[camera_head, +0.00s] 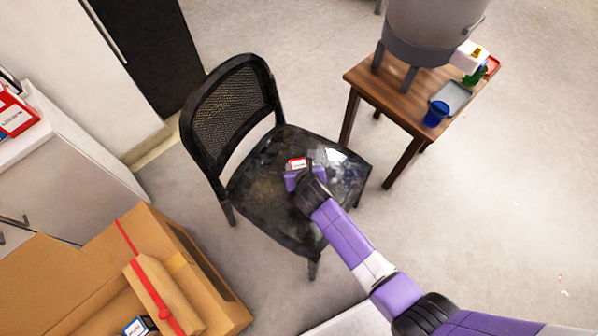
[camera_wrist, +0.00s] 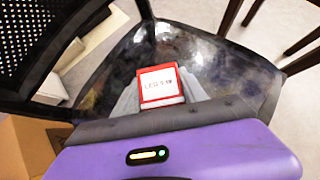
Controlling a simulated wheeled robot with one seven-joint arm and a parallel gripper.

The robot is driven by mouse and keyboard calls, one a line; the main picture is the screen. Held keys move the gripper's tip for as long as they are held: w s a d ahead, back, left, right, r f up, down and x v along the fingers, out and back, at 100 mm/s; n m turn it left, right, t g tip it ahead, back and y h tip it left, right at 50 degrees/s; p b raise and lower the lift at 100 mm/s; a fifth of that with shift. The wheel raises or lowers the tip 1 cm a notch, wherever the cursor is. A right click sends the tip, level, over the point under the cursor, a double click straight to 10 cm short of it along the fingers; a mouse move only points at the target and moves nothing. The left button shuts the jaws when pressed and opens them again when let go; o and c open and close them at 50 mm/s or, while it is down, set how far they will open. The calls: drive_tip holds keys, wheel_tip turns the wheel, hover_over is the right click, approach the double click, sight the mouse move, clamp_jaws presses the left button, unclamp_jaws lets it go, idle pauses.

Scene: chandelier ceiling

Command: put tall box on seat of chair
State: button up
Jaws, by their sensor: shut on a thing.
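The black chair (camera_head: 262,180) has a woven back and a dark glossy seat, and stands left of centre in the head view. Its seat (camera_wrist: 207,57) fills much of the wrist view. The tall box (camera_wrist: 160,86) is red with a white label and sits between my fingers, over the seat. In the head view the box (camera_head: 297,163) shows just past my gripper (camera_head: 297,170). My gripper is shut on the box. Whether the bottom of the box touches the seat is hidden.
A wooden table (camera_head: 385,88) with a grey drum (camera_head: 425,40) and a blue cup (camera_head: 436,114) stands at the upper right. A large open cardboard box (camera_head: 205,275) lies at lower left, beside a white cabinet (camera_head: 70,180). The floor at right is clear.

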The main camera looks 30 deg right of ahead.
drive_tip(key=shift+f+b, duration=0.45)
drive_tip(key=shift+f, duration=1.15)
drive_tip(key=shift+f, duration=0.1)
drive_tip(key=o, duration=1.4)
drive_tip(key=shift+s+r, duration=0.2)
drive_tip(key=shift+r, duration=0.2)
drive_tip(key=p+v, duration=0.3)
drive_tip(key=v, duration=0.8)
drive_tip(key=shift+s+a, duration=0.1)
drive_tip(key=shift+s, duration=0.05)
